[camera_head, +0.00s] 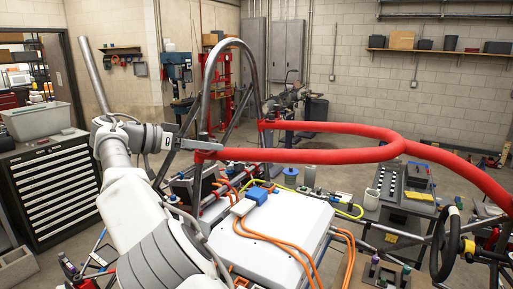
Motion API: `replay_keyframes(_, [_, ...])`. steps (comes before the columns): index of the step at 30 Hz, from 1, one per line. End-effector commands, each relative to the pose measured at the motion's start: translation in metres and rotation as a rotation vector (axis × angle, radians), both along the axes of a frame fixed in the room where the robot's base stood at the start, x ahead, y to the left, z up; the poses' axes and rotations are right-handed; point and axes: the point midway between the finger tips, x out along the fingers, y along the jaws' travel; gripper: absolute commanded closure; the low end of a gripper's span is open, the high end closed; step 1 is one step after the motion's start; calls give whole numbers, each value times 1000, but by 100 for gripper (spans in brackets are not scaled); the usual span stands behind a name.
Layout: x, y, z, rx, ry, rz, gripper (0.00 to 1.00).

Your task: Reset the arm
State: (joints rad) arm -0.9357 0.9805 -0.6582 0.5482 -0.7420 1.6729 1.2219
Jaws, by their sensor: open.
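My gripper (180,137) is at the end of my white arm, left of the picture's middle. It points right, towards the bare metal hoop of the tube chassis (209,80). Its jaws are open. They overlap the left leg of the hoop in the picture; I cannot tell whether they touch it or stand around it. I see nothing held in them. A red padded tube (330,155) of the chassis runs from just below the jaws to the right.
A white box (290,235) with orange cables and a blue connector (257,195) sits inside the chassis. A steering wheel (445,243) is at the right. A black drawer cabinet (50,190) with a grey bin (37,121) stands at the left. Open floor shows behind the chassis.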

Motion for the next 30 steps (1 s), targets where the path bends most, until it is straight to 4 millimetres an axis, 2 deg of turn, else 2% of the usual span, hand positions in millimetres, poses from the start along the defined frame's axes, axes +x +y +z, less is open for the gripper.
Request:
replay_keyframes(1, [5, -31, 5, 35, 55, -17, 50])
replay_keyframes(6, [7, -116, 4, 157, 253, -16, 50])
replay_keyframes(11, [-10, -180, -3, 280, 404, 31, 50])
replay_keyframes(15, [-37, -222, -12, 386, 506, 101, 50])
replay_keyframes(21, [-88, -262, -24, 517, 601, 236, 50])
replay_keyframes(25, [-128, -275, -33, 582, 635, 338, 50])
replay_keyframes(30, [-183, -282, -48, 637, 650, 474, 50])
